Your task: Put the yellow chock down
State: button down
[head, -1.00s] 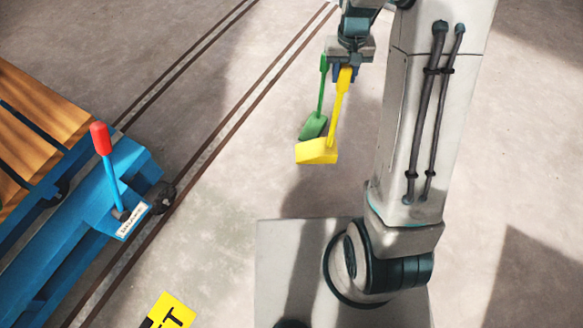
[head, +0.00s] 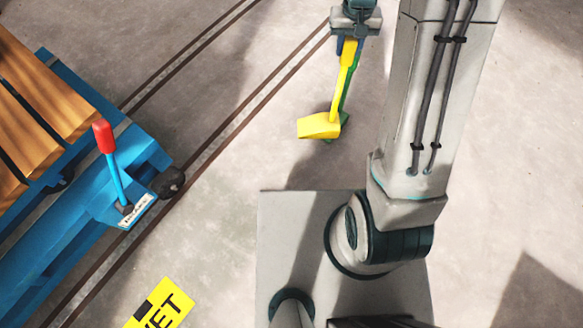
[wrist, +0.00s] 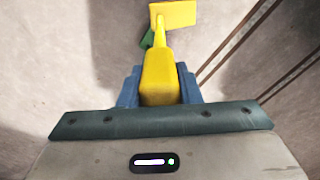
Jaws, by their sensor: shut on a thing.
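The yellow chock (head: 319,126) is a wedge block on a long upright handle. My gripper (head: 349,42) is shut on the top of that handle, and the chock hangs below it with the block at the bottom. In the wrist view the handle of the yellow chock (wrist: 160,72) sits between the blue fingers of my gripper (wrist: 160,88). Whether the block touches the floor or hangs above it I cannot tell. A green chock (head: 346,95) is behind the yellow one, mostly hidden by it; a bit of it shows in the wrist view (wrist: 147,39).
A blue cart (head: 90,205) with wooden slats and a red-topped lever (head: 104,137) stands at the left. Dark rails (head: 225,129) run diagonally across the concrete floor. A yellow sign (head: 164,308) lies at the lower left. The floor around the chocks is otherwise clear.

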jog(key=s+f+n+b, duration=0.15)
jog(key=s+f, duration=0.25)
jog(key=s, duration=0.4)
jog(key=s+f+b, duration=0.3)
jog(key=s+f, duration=0.2)
jog(key=s, duration=0.4)
jog(key=w+a+f+b, duration=0.1)
jog(key=w+a+f, duration=0.7)
jog(key=f, duration=0.3)
jog(key=shift+w, duration=0.2)
jog(key=shift+d+f+b, duration=0.1)
jog(key=shift+f+b, duration=0.05)
jog(key=shift+b, duration=0.15)
jog(key=c, duration=1)
grip_release()
jog(key=shift+c, duration=0.2)
